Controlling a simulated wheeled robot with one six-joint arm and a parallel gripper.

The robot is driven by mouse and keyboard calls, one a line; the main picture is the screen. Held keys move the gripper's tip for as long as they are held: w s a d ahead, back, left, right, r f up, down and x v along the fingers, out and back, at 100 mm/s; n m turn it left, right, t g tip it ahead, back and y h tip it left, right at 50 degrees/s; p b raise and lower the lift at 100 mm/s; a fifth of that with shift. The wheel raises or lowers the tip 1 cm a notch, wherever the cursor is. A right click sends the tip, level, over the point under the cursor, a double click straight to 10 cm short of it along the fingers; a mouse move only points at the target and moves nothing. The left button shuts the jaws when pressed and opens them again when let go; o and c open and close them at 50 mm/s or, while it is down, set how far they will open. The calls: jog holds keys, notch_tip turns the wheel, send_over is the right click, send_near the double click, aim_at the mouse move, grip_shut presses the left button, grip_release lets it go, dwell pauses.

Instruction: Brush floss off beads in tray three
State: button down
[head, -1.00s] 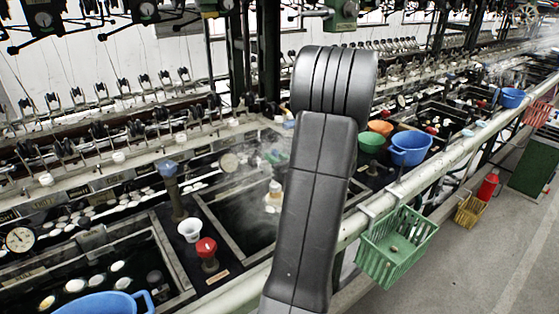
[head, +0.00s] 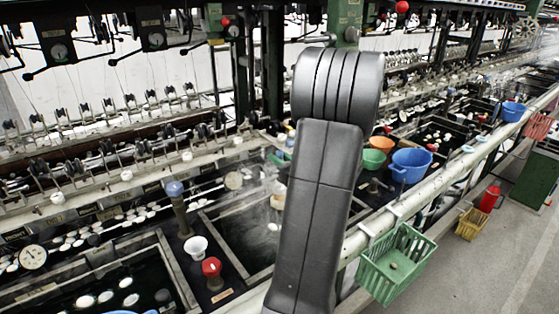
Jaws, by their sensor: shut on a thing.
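My gripper is not visible; my own dark arm rises through the middle of the head view and hides what lies behind it. A dark water basin (head: 235,243) with a pale frame lies just left of the arm, with haze over it. A small cream-coloured object (head: 278,195) shows beside the arm at that basin; I cannot tell what it is. Another basin (head: 90,290) at the lower left holds several pale oval pieces (head: 130,300). I cannot make out a brush, floss or beads, nor which tray is the third.
A red-topped valve (head: 211,268), a white cup (head: 196,247) and a blue-topped post (head: 176,205) stand between the basins. A green basket (head: 395,262) hangs on the front rail (head: 430,188). A blue bucket (head: 410,166) stands right of the arm.

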aim_at(281, 152)
jog(key=shift+s+d+r+p, duration=0.15)
jog(key=shift+r+p, duration=1.1)
jog(key=shift+r, duration=0.75)
